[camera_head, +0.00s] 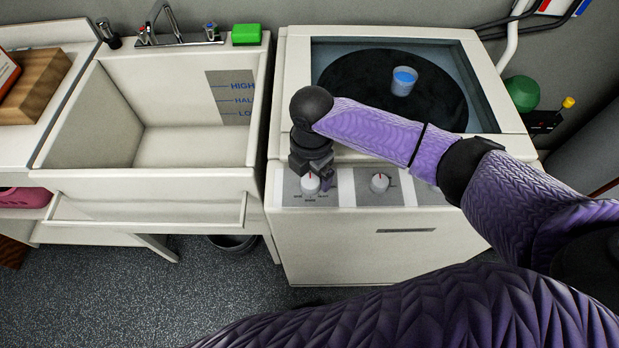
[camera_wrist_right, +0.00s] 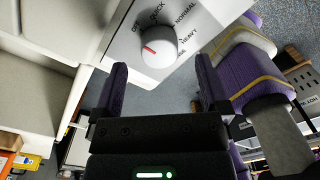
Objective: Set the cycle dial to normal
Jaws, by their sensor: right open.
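The cycle dial (camera_wrist_right: 158,47) is a round white knob with a red pointer line, on a grey panel marked OFF, QUICK, NORMAL and HEAVY. Its red line lies toward the left, on the OFF side of the markings in the right wrist view. In the head view the dial (camera_head: 310,184) sits at the left end of the washer's front panel. My right gripper (camera_head: 314,174) is over it. In the right wrist view the gripper (camera_wrist_right: 160,72) is open, with the knob just beyond its spread fingertips. I see no contact. My left gripper is not in view.

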